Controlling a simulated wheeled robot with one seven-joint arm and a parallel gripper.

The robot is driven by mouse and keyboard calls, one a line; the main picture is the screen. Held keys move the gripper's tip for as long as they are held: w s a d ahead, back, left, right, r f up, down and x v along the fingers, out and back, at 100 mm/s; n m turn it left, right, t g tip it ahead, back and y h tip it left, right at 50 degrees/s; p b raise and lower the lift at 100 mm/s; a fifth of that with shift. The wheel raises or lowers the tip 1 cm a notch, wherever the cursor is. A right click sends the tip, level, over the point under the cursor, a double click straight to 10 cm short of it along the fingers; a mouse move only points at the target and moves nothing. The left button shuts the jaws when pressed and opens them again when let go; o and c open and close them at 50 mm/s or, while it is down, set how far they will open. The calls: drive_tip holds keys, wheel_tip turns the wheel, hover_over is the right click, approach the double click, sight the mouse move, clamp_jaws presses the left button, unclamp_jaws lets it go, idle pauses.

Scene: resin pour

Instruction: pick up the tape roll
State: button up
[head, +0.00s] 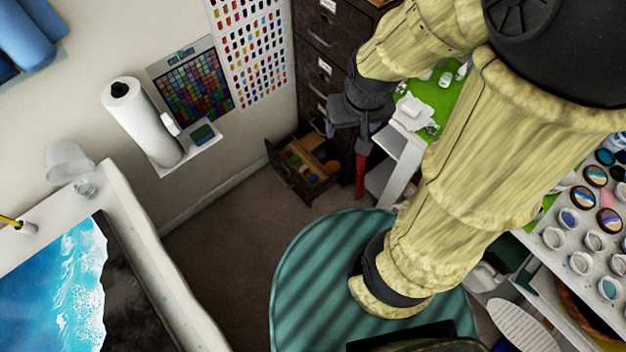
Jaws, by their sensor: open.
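I cannot pick out the tape roll for certain. Small round items in orange, yellow and green (308,170) lie in an open dark drawer (285,182), and a brownish round item (333,166) sits at its right side. They are too small to tell which, if any, is the tape roll. My gripper (352,137) is open, above and to the right of the drawer, pointing down in front of the dark cabinet. I see nothing held between its fingers. My arm hides part of the green-topped table behind it.
The dark drawer cabinet (322,62) stands at the back. A white table with a green top (437,97) is right of my gripper. A paper towel roll (143,125) is on the left wall. A blue resin piece (55,290) lies lower left. Brown floor (225,250) is clear between.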

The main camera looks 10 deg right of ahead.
drive_tip(key=shift+f, duration=0.25)
drive_tip(key=c, duration=0.5)
drive_tip(key=shift+o, duration=0.2)
drive_tip(key=s+b+x, duration=0.1)
drive_tip(key=b+x, duration=0.7)
drive_tip(key=s+b+x, duration=0.2)
drive_tip(key=b+x, duration=0.6)
drive_tip(key=b, duration=0.1)
drive_tip(key=shift+s+f, duration=0.25)
drive_tip(key=shift+f, duration=0.2)
drive_tip(key=shift+c, duration=0.4)
